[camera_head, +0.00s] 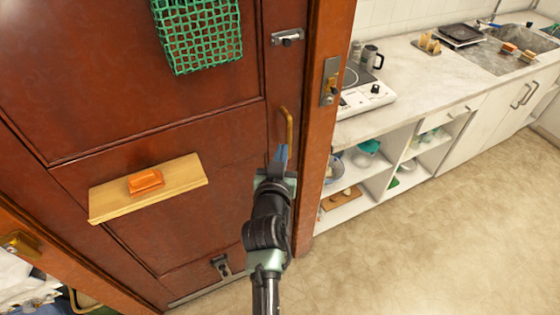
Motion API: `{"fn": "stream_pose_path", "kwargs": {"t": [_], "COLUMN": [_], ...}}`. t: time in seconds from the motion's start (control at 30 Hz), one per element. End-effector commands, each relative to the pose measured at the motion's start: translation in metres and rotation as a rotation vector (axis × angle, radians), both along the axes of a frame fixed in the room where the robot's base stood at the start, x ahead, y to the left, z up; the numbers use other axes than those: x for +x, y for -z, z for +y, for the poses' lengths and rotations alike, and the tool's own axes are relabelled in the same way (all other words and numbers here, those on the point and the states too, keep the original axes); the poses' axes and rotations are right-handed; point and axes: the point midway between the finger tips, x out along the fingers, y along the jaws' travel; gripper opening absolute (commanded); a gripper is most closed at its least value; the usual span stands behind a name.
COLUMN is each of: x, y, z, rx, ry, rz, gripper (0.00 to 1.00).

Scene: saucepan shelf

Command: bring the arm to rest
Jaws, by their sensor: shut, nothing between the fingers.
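My gripper (278,160) is in the middle of the camera_head view, at the end of my dark arm, which reaches up from the bottom edge. Its blue fingertips are shut with nothing between them. They are just below a brass door handle (289,126) on the reddish-brown door (150,115). Whether the fingertips touch the handle or the door, I cannot tell.
A small wooden ledge (185,175) with an orange block (145,181) is on the door, below a green mesh basket (200,35). Right of the door frame, a white counter (400,95) holds a hob (365,95), above open shelves (375,180). The floor (450,240) at lower right is clear.

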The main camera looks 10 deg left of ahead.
Motion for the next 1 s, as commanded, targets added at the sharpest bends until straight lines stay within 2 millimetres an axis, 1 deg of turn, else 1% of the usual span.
{"fn": "stream_pose_path", "kwargs": {"t": [0.03, 0.1, 0.23, 0.47, 0.57, 0.67, 0.73, 0.77, 0.8, 0.87, 0.9, 0.97, 1.0], "x": [-0.007, -0.015, -0.025, -0.031, -0.029, -0.023, -0.019, -0.018, -0.019, -0.024, -0.029, -0.040, -0.050], "y": [0.000, -0.002, -0.004, -0.006, -0.017, -0.053, -0.096, -0.117, -0.147, -0.194, -0.225, -0.269, -0.298], "z": [0.000, 0.000, 0.001, 0.001, -0.001, -0.005, -0.010, -0.013, -0.016, -0.022, -0.026, -0.032, -0.036], "rx": [0.001, 0.000, 0.000, 0.000, 0.003, 0.012, 0.021, 0.026, 0.031, 0.038, 0.042, 0.045, 0.046], "ry": [-0.001, -0.001, -0.001, -0.001, 0.001, 0.006, 0.011, 0.013, 0.015, 0.019, 0.020, 0.020, 0.021], "rz": [0.000, 0.000, -0.001, 0.000, -0.017, -0.076, -0.143, -0.178, -0.226, -0.302, -0.355, -0.432, -0.484], "gripper": [0.00, 0.00, 0.00, 0.00, 0.00, 0.00, 0.00, 0.00, 0.00, 0.00, 0.00, 0.00, 0.00]}}
